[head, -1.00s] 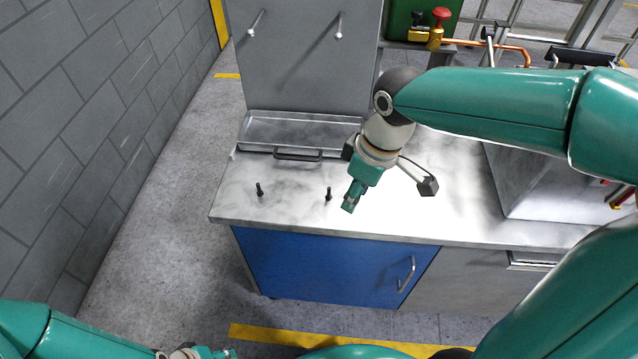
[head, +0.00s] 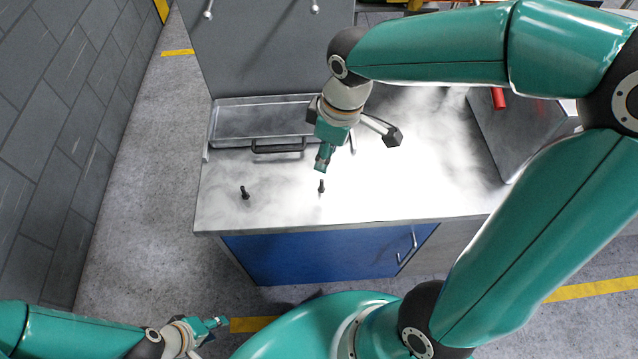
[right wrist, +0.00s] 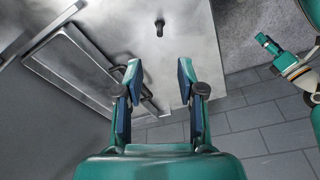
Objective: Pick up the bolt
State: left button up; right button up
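Two small dark bolts stand upright on the metal worktop in the head view, a left bolt (head: 245,192) and a right bolt (head: 321,187). My right gripper (head: 323,164) is pointed down just above the right bolt in the picture, apart from it. In the right wrist view the right gripper (right wrist: 158,72) is open and empty, and one bolt (right wrist: 159,27) shows beyond its fingertips; I cannot tell which bolt. My left gripper (head: 218,322) is low at the left, away from the worktop; its finger opening is too small to judge.
A shallow metal tray (head: 225,124) with a dark handle (head: 278,147) lies at the back of the worktop. A metal box (head: 495,130) stands at the right. A grey wall (head: 60,120) is at the left. The worktop around the left bolt is clear.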

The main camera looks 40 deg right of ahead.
aim_at(322, 180)
jog(key=f, duration=0.5)
jog(key=shift+w+a+f+b, duration=0.25)
jog(key=shift+w+b, duration=0.05)
jog(key=shift+w, duration=0.05)
notch_tip(322, 180, down, 4)
jog(key=shift+s+f, duration=0.1)
jog(key=shift+f, duration=0.5)
grip_shut()
